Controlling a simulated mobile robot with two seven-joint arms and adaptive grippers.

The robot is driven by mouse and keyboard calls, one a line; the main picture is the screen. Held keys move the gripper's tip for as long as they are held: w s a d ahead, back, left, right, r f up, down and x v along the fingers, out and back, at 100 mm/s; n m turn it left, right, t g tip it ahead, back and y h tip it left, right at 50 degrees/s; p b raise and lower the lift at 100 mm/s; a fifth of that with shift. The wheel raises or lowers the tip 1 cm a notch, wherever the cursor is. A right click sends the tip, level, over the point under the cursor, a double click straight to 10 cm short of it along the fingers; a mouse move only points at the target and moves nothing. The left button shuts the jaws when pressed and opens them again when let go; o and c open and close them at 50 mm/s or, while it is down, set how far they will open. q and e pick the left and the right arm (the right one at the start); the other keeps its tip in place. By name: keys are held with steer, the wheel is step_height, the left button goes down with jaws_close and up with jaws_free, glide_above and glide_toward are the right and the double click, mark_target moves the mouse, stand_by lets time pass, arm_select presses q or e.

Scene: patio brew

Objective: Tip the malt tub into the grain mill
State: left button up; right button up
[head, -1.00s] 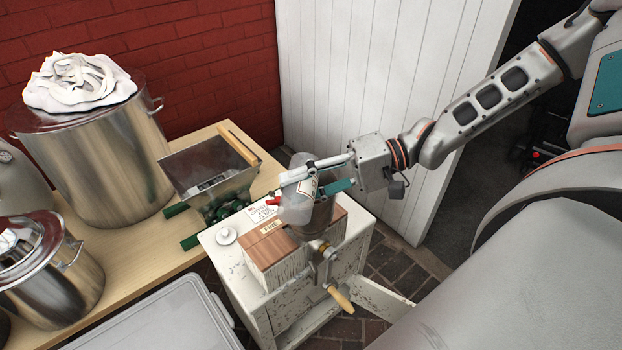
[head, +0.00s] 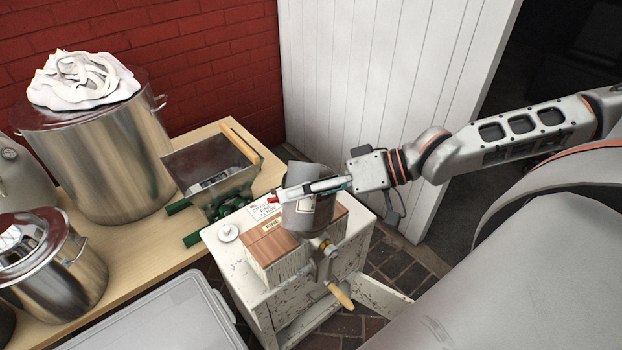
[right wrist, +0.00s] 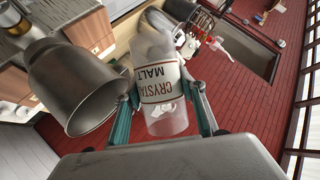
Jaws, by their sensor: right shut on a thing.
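My right gripper (head: 315,187) is shut on the malt tub (head: 308,213), a clear tub with a "CRYSTAL MALT" label. In the right wrist view the tub (right wrist: 160,92) sits between the teal finger pads (right wrist: 165,110), its label upside down and its clear end towards me with pale bits inside. The tub looks steeply tilted. The grain mill (head: 322,247) is clamped at the white cabinet, with a wooden crank handle. Its round metal hopper (right wrist: 75,80) is right beside the tub in the right wrist view. In the head view the tub and gripper mostly hide the hopper. My left gripper is out of view.
A wooden box (head: 285,248) and a card (head: 263,208) lie on the white cabinet (head: 238,255). A rectangular metal hopper on a green base (head: 195,165) and steel pots (head: 95,150) stand on the wooden table. A white door (head: 375,80) is behind my arm.

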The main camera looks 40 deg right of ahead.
mark_target(312, 208)
steer(key=shift+r+n+t+p, duration=0.3)
steer(key=shift+r+p, duration=0.1)
steer(key=shift+p, duration=0.05)
steer(key=shift+s+a+f+n+h, duration=0.2)
steer(key=shift+n+h, duration=0.1)
steer(key=shift+s+a+f+n+h+p, duration=0.2)
steer(key=shift+a+f+n+h+p, duration=0.1)
steer(key=shift+p, duration=0.6)
steer(key=shift+s+a+f+n+t+h, duration=0.15)
steer(key=shift+f+n+t, duration=0.1)
steer(key=shift+f, duration=0.3)
steer(key=shift+s+a+f+n+t+h, duration=0.15)
steer(key=shift+f+n+t, duration=0.1)
steer(key=shift+f, duration=0.3)
arm_select(q)
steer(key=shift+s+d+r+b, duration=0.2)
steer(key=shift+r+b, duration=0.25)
steer(key=shift+b, duration=0.2)
arm_select(e)
step_height(312, 208, down, 6)
steer(key=s+a+n+t+h, duration=0.1)
steer(key=n, duration=0.1)
steer(key=shift+f+n+t, duration=0.15)
steer(key=shift+n+t, duration=0.15)
steer(key=shift+t, duration=0.1)
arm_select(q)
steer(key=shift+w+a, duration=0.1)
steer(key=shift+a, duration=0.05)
arm_select(e)
steer(key=shift+s, duration=0.1)
